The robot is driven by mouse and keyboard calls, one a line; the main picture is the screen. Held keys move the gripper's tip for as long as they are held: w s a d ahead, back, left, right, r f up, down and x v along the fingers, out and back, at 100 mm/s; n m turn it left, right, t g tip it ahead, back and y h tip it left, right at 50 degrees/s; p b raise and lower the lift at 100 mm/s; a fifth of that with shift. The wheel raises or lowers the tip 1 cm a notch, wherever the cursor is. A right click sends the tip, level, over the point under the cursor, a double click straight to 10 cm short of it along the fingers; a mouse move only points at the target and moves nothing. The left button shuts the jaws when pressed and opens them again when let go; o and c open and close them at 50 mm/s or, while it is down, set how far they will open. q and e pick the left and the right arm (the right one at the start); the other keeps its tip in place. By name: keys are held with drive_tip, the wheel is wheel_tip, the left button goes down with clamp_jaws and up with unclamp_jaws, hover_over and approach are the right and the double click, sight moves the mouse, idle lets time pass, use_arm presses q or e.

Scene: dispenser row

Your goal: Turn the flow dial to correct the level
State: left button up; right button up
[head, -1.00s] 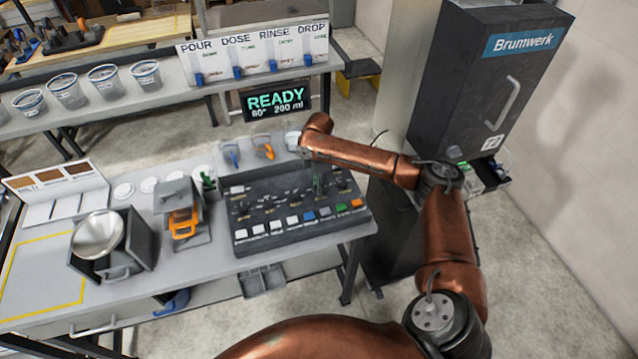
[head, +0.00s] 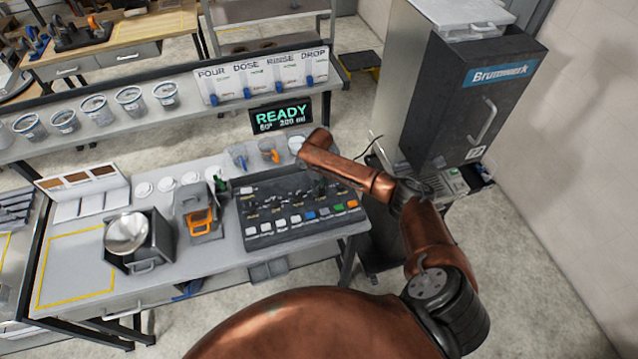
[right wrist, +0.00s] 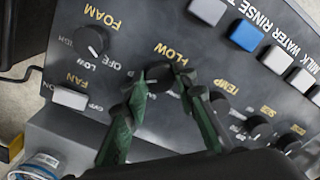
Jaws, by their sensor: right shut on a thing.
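The dark control panel (head: 262,212) with rows of dials and coloured buttons lies on the workbench. In the right wrist view its labels FOAM, FAN, FLOW and TEMP can be read. The dark flow dial (right wrist: 159,71) sits beside the FLOW lettering, between my green fingertips and partly covered by them. My right gripper (right wrist: 160,78) is shut on it from above. In the head view the right gripper (head: 321,187) is small and dark over the right part of the panel. The display (head: 281,118) reads READY, with small figures below. My left gripper is not in view.
A foam dial (right wrist: 92,40) and a temp dial (right wrist: 220,102) stand near the gripper. Left of the panel are an orange-handled device (head: 200,215) and a metal bowl (head: 127,233).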

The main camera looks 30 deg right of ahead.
drive_tip(key=shift+m+p, duration=0.65)
drive_tip(key=shift+m, duration=0.15)
drive_tip(key=o, duration=1.2)
drive_tip(key=shift+c, duration=0.2)
wheel_tip(320, 180, up, 12)
